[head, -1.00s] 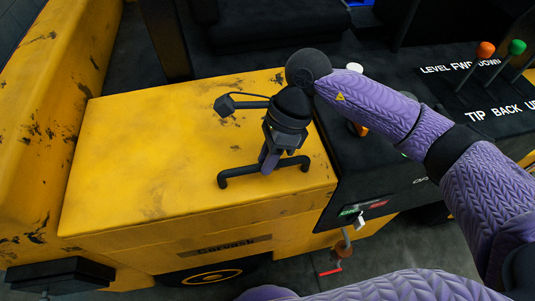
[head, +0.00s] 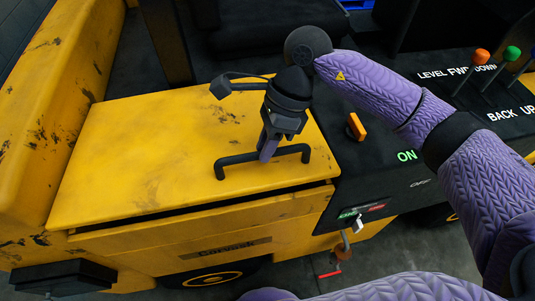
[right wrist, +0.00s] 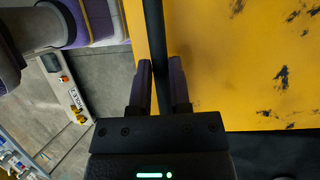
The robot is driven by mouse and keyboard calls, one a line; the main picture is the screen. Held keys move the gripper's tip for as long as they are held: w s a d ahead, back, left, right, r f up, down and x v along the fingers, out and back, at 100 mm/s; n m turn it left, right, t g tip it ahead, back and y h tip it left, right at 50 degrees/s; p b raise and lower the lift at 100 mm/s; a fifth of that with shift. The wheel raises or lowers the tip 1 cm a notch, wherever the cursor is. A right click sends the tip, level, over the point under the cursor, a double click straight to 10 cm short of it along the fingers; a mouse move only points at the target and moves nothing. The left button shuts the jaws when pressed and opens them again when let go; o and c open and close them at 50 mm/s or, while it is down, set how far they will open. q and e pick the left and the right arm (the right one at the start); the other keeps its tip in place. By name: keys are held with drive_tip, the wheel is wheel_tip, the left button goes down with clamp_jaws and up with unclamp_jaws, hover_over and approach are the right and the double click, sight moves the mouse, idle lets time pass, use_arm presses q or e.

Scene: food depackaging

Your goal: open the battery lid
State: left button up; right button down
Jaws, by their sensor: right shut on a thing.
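The yellow battery lid (head: 150,150) is the top panel of the yellow box in the head view. A dark gap shows along its front edge, so it stands slightly raised there. A black bar handle (head: 235,159) is fixed near its front right. My right gripper (head: 268,150) is shut on this handle. In the right wrist view the black handle (right wrist: 153,35) runs between the two fingers (right wrist: 159,85), with the scuffed yellow lid (right wrist: 225,60) to the right. My left gripper is not in view.
Right of the lid is a black console with an orange knob (head: 355,127) and a lit green ON label (head: 407,156). Levers with orange (head: 481,56) and green (head: 512,53) tops stand farther right. A scuffed yellow body wall (head: 60,90) borders the left.

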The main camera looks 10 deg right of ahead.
use_arm(q)
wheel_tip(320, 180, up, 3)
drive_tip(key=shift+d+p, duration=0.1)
drive_tip(key=shift+p, duration=1.15)
use_arm(e)
drive_tip(key=w+r, duration=0.8)
drive_tip(key=r, duration=0.4)
drive_tip(key=shift+r, duration=0.4)
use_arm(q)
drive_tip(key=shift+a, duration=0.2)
